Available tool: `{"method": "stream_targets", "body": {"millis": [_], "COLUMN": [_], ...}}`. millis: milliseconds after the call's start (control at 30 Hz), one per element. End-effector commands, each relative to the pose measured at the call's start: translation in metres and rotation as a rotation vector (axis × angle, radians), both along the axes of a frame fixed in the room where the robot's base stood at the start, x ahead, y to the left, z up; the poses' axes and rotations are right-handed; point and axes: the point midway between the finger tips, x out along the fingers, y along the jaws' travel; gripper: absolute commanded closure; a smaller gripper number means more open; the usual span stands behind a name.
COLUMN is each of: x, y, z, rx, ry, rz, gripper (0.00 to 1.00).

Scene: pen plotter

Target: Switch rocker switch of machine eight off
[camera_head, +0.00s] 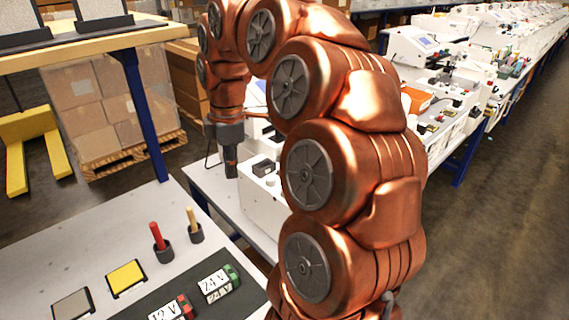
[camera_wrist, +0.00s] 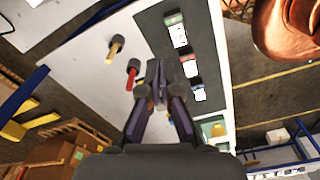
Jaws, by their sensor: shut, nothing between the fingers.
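A white machine (camera_head: 258,205) stands on a table behind my arm, and my arm hides much of it. A small dark part (camera_head: 264,168) sits on its top; I cannot tell whether it is the rocker switch. No number eight is readable. My gripper (camera_head: 231,172) points down just left of this machine in the head view, apparently apart from it. In the wrist view my gripper (camera_wrist: 157,68) is shut and empty, its fingertips together in front of the grey table. No rocker switch is clearly visible in the wrist view.
The near table (camera_head: 60,240) holds a red pen (camera_head: 157,235) and a yellow pen (camera_head: 192,218) in dark holders, two square pads, and labelled blocks (camera_head: 218,283) on a dark mat. A blue post (camera_head: 146,120) stands at left. More white machines (camera_head: 425,55) line the right tables.

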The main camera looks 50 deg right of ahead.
Motion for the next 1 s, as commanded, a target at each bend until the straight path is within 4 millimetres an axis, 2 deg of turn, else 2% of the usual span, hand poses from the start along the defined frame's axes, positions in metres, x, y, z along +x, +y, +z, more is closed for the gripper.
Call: {"method": "stream_targets", "body": {"millis": [33, 200, 367, 500, 733, 900, 1000], "x": [-0.01, -0.048, -0.092, -0.137, -0.199, -0.221, -0.225], "y": [0.021, 0.077, 0.118, 0.144, 0.164, 0.169, 0.171], "z": [-0.003, -0.022, -0.044, -0.068, -0.102, -0.116, -0.118], "rx": [0.0, -0.004, -0.02, -0.044, -0.085, -0.102, -0.104], "ry": [0.011, 0.057, 0.098, 0.136, 0.174, 0.186, 0.187], "rz": [-0.037, -0.227, -0.43, -0.627, -0.922, -1.043, -1.071], "gripper": [1.0, 1.0, 1.0, 1.0, 1.0, 1.0, 1.0]}}
